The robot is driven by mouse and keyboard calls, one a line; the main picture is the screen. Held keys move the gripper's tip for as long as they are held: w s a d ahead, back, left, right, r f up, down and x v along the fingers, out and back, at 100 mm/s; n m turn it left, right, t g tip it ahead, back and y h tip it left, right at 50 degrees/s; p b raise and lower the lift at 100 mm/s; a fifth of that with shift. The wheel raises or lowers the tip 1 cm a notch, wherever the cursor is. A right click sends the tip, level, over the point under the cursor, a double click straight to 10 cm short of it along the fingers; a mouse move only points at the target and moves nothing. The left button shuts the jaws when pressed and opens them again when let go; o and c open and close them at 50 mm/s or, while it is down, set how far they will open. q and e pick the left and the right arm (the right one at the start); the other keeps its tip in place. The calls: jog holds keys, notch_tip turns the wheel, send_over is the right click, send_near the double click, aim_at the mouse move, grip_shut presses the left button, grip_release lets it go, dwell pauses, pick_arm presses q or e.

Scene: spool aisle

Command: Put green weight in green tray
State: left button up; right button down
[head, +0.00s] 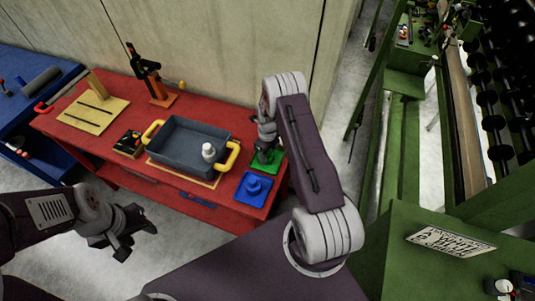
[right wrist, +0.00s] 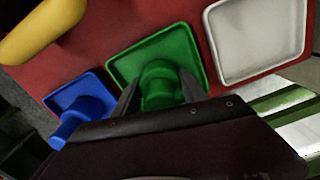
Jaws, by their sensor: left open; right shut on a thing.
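The green tray (head: 272,165) lies near the right end of the red table, and it also shows in the right wrist view (right wrist: 187,44). The green weight (right wrist: 160,82) is between the fingers of my right gripper (right wrist: 158,98), which is shut on it. The weight is over the green tray; whether it touches the tray floor I cannot tell. In the head view my right gripper (head: 265,152) hides most of the weight. My left gripper (head: 125,240) is open and empty, in front of the table and apart from it.
A blue tray (head: 243,194) with a blue weight (head: 254,186) is beside the green tray. A white tray (right wrist: 258,35) is on its other side. A grey bin (head: 180,150) with yellow handles holds a white object (head: 208,152). An orange clamp-like tool (head: 150,75) stands at the back.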

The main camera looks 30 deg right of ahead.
jog(key=c, duration=0.9)
grip_release()
jog(key=shift+f, duration=0.1)
jog(key=shift+o, duration=1.3)
